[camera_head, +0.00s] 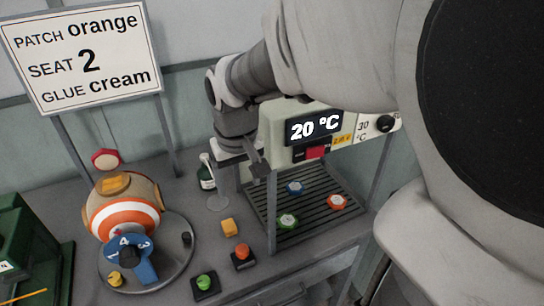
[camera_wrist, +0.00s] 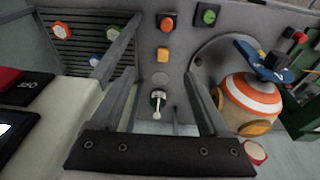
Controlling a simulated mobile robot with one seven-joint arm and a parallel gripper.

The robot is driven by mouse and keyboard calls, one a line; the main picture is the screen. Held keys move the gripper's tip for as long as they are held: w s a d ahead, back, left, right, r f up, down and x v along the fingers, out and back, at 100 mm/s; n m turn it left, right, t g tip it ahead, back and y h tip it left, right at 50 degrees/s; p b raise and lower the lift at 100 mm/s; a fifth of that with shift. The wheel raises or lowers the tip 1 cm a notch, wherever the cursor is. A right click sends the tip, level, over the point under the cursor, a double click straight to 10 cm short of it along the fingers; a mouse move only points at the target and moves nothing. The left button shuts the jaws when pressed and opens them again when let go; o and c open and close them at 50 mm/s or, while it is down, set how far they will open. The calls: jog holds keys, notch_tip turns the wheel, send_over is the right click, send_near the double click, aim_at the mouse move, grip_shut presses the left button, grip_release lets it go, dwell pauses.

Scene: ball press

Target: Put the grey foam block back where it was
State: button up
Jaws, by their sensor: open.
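I cannot make out a grey foam block in either view; my arm hides part of the head view. My gripper (camera_head: 250,165) is open, pointing down in front of the press, left of its display. In the wrist view my gripper (camera_wrist: 163,76) shows two spread fingers with nothing held between them.
The press (camera_head: 280,137) reads 20 °C, above a slatted rack (camera_head: 323,188) with several coloured pieces. An orange-and-white ball (camera_head: 125,215) sits on a round base (camera_head: 178,262) at left. Orange (camera_head: 243,252) and green (camera_head: 204,283) buttons and an orange block (camera_head: 229,227) stand in front.

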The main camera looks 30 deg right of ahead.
jog(key=s+r+t, duration=0.3)
jog(key=s+r, duration=0.2)
jog(key=s, duration=0.7)
jog(key=shift+s+a+r, duration=0.15)
jog(key=shift+s+a, duration=0.1)
jog(key=shift+a, duration=0.05)
